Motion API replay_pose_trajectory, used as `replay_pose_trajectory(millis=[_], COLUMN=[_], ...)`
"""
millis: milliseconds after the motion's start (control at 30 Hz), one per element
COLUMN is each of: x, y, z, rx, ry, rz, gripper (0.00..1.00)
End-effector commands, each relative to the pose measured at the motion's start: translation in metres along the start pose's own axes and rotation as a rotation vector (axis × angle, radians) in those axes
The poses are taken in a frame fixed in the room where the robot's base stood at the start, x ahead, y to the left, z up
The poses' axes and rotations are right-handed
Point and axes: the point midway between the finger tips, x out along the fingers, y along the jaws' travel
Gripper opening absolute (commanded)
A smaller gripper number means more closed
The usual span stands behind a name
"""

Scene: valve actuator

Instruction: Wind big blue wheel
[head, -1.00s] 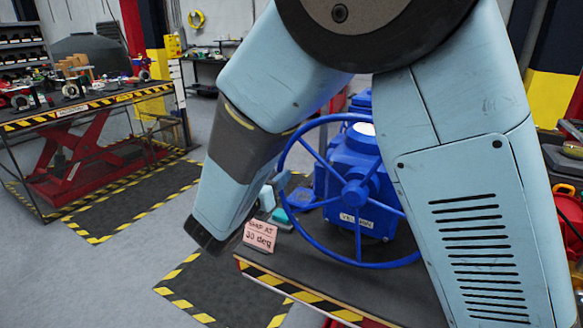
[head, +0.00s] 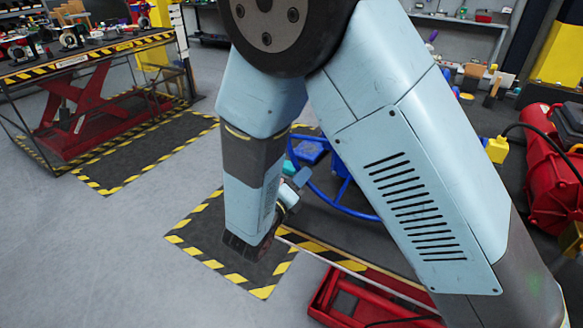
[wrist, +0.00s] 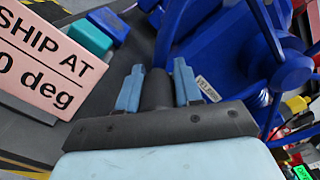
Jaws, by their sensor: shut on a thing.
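The big blue wheel shows as a curved rim (head: 335,202) in the head view, mostly hidden behind my arm. In the wrist view its hub (wrist: 292,70) is at the right, and its rim runs down towards my fingers. My gripper (wrist: 157,88) has its two light-blue fingers on either side of a dark upright cylinder, which looks like a handle at the wheel's rim. It is shut on that. In the head view my gripper (head: 292,188) is at the wheel's left side. The blue valve actuator body (wrist: 218,55) stands behind the wheel.
A pink sign (wrist: 45,60) reading "SHIP AT" and a teal block (wrist: 85,38) lie left of my gripper. A striped bench edge (head: 330,253) runs below the wheel. Red equipment (head: 555,165) stands at the right. Floor at the left is clear.

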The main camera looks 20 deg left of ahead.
Motion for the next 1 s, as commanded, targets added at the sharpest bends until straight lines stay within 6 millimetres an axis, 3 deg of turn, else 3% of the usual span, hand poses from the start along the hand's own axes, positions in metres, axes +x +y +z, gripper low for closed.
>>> replay_pose_trajectory(millis=[100, 733, 767, 1000], x=[-0.004, -0.004, -0.004, -0.003], y=[0.008, 0.01, 0.01, 0.008], z=[-0.006, -0.016, -0.016, -0.016], rx=[-0.046, -0.098, -0.098, -0.096], ry=[-0.008, -0.008, -0.008, -0.005], rz=[0.018, 0.018, 0.018, 0.012], gripper=[0.0, 0.0, 0.35, 0.56])
